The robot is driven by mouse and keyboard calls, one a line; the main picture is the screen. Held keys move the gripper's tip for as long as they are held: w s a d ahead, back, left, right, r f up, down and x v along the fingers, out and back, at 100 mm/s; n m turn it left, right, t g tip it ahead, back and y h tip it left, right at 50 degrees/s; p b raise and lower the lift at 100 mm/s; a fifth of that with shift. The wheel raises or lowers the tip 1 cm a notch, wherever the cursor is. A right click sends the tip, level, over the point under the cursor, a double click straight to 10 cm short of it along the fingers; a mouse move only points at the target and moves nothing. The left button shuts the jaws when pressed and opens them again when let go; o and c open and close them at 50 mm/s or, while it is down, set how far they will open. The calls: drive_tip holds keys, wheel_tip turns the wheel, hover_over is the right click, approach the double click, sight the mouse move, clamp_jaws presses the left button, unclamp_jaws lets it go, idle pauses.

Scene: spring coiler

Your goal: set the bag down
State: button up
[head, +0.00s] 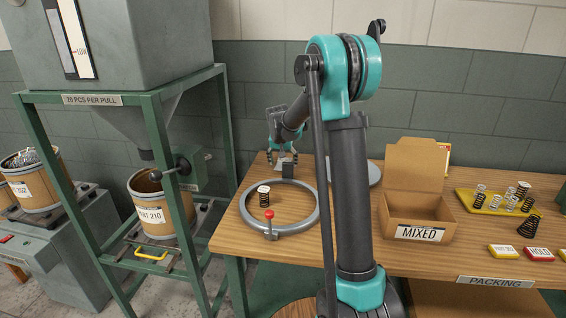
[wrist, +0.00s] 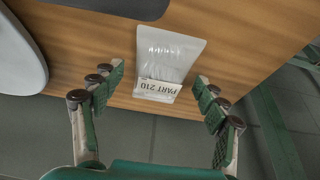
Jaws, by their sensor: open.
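A small clear plastic bag with a white label reading PART 210 (wrist: 166,62) lies on the wooden table in the wrist view. My gripper (wrist: 160,92) is open, its green-padded fingers apart on either side of the bag, with a clear gap to it on both sides. In the head view my gripper (head: 283,158) is at the back left of the table, behind the grey ring. The bag is small there and largely hidden by the fingers.
A grey ring with a red knob (head: 317,213) lies on the table, a spring (head: 263,194) inside it. An open MIXED box (head: 459,217) and a yellow tray of springs (head: 466,197) stand right. A green hopper frame (head: 151,110) stands left of the table.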

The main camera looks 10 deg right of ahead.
drive_tip(key=shift+r, duration=0.1)
drive_tip(key=v, duration=1.2)
drive_tip(key=shift+s, duration=0.1)
